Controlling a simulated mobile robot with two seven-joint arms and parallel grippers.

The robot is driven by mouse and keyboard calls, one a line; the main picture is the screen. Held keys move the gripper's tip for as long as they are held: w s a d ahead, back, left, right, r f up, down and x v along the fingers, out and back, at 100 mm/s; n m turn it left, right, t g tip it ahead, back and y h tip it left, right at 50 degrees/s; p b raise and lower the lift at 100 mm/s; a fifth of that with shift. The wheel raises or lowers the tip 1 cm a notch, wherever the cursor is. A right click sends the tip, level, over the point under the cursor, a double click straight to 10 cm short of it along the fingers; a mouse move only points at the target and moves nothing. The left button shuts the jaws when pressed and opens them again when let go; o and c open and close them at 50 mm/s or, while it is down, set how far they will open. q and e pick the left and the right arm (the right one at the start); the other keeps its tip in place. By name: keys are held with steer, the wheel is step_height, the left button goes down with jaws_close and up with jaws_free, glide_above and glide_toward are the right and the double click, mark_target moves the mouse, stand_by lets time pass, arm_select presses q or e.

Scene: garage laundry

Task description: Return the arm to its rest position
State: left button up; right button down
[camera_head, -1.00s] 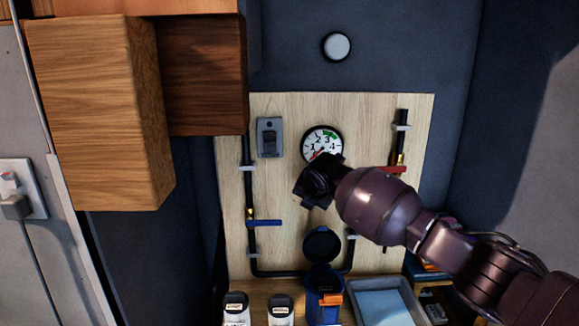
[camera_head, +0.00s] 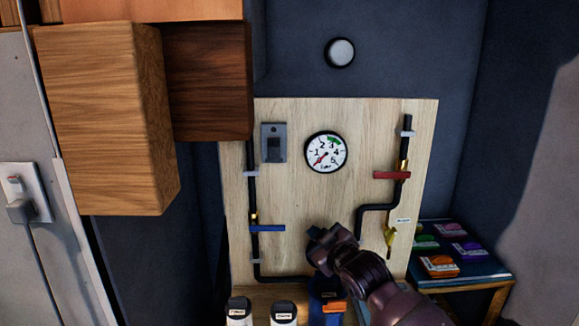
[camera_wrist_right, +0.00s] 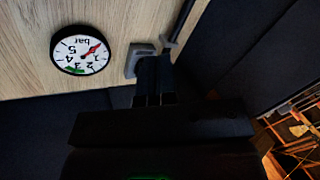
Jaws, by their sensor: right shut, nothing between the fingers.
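My right arm comes in from the lower right in the head view. Its gripper (camera_head: 330,238) is shut and empty, in front of the lower part of the wooden panel (camera_head: 290,190), below the pressure gauge (camera_head: 326,152). The right wrist view shows the dark gripper (camera_wrist_right: 153,95) with the gauge (camera_wrist_right: 82,50) upside down at upper left and the grey switch box (camera_wrist_right: 138,60) beside the fingers. My left gripper is not in view.
The panel carries a switch (camera_head: 274,142), a blue lever (camera_head: 267,228), a red lever (camera_head: 392,175) and a yellow valve (camera_head: 390,238). White bottles (camera_head: 283,313) and a blue container (camera_head: 322,308) stand below. Packets (camera_head: 440,266) lie on a side table. A wooden cabinet (camera_head: 105,120) juts out at left.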

steer(key=s+d+f+m+g+h, duration=0.1)
steer(key=s+d+f+m+h, duration=0.1)
steer(key=s+d+f, duration=0.5)
steer(key=s+d+f+m+g+h, duration=0.1)
steer(key=s+d+f+m+h, duration=0.2)
steer(key=s+f, duration=1)
steer(key=s+d+f+m+g+h, duration=0.1)
steer(key=s+d+f+m+h, duration=0.2)
steer(key=s+d+f, duration=0.7)
steer(key=s+d+m, duration=0.1)
steer(key=s+m, duration=0.1)
steer(key=s, duration=0.3)
steer(key=shift+d+m+g, duration=0.25)
steer(key=shift+m+g, duration=0.05)
